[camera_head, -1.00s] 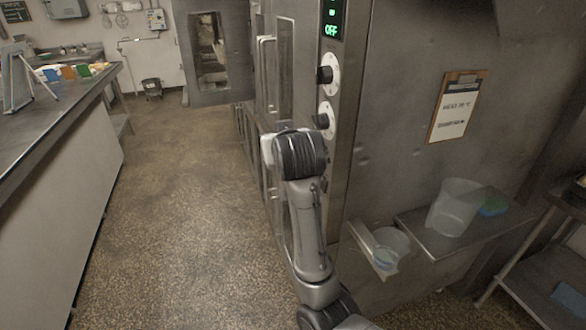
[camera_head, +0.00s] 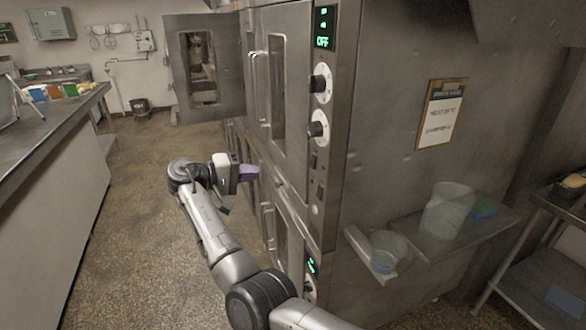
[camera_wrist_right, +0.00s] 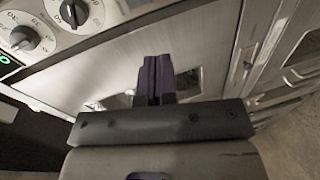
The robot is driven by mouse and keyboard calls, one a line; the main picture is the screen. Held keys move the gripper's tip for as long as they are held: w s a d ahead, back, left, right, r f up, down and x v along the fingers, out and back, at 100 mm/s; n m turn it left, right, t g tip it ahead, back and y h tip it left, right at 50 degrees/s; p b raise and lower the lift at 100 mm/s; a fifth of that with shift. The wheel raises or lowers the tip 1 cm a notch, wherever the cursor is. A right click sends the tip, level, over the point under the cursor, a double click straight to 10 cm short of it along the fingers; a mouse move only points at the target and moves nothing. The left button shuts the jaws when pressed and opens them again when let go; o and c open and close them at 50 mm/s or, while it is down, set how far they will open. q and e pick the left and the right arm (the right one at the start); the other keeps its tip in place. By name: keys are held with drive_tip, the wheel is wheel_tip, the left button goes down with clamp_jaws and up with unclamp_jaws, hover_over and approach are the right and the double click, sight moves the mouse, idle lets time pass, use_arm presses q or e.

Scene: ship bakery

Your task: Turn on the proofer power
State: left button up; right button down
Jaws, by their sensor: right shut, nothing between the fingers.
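The steel oven-like cabinet with glass doors (camera_head: 290,107) has a narrow control strip on its front right edge. A green display (camera_head: 323,42) at the top of the strip reads OFF. Below it are two black knobs on white dials (camera_head: 319,84), then dark switches (camera_head: 314,162) and a small round button. A second green display (camera_head: 311,265) glows lower down. I cannot tell which unit is the proofer. My right gripper (camera_head: 252,172) is shut and empty, left of the switches and in front of the doors. Its purple-dark fingers (camera_wrist_right: 156,78) point toward the cabinet front in the wrist view. My left gripper is not in view.
A long counter (camera_head: 50,125) with coloured containers stands at the left. The speckled floor aisle between is clear. A clipboard (camera_head: 441,114) hangs on the cabinet's side, above a shelf with clear plastic tubs (camera_head: 447,209). A door with a window stands open at the back.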

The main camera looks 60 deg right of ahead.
sight(311, 166)
drive_tip(key=shift+s+a+r+g, duration=0.2)
drive_tip(key=shift+s+r+g, duration=0.3)
drive_tip(key=shift+s+g, duration=0.15)
drive_tip(key=shift+w, duration=0.1)
drive_tip(key=b+x, duration=0.1)
drive_tip(key=x, duration=1.1)
drive_tip(key=shift+f+b, duration=0.15)
drive_tip(key=shift+b, duration=0.15)
drive_tip(key=shift+x, duration=1)
